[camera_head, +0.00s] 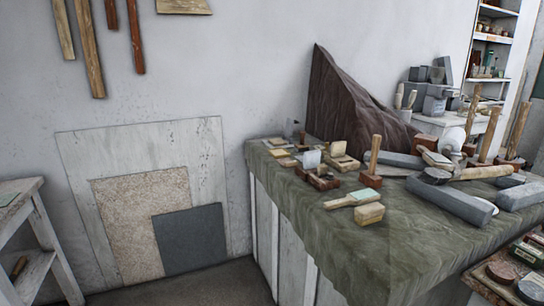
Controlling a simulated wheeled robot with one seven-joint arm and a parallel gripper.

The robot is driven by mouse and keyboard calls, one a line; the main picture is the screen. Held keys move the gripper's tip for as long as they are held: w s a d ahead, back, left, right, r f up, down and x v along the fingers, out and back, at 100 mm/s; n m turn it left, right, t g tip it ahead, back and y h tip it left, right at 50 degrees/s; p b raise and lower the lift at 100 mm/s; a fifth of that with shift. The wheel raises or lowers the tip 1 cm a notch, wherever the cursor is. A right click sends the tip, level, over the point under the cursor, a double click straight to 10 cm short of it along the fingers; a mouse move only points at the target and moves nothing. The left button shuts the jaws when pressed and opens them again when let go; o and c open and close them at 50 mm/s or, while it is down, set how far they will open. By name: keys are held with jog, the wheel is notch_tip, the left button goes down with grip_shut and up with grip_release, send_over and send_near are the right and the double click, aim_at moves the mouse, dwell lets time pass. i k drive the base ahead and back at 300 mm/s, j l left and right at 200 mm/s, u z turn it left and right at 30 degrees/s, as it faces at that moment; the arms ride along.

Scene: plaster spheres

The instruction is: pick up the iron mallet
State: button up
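Several mallet-like tools stand handle-up on the green-grey workbench (395,255). The nearest has a pale wooden handle and a reddish-brown block head (371,180); it stands near the middle of the bench top. More upright wooden handles (490,134) rise at the right end among other items, their heads partly hidden. A dark round piece (435,176) lies between them. I cannot tell which of these is the iron mallet. My gripper is not in view.
Grey stone bars (450,200) and small wooden blocks (369,213) crowd the bench top. A large dark rock slab (345,100) leans at the back. Flat panels (190,240) lean on the wall. A white table (18,195) stands at left. The bench's front corner is bare.

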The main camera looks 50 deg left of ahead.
aim_at(368, 178)
jog(key=u, duration=1.45)
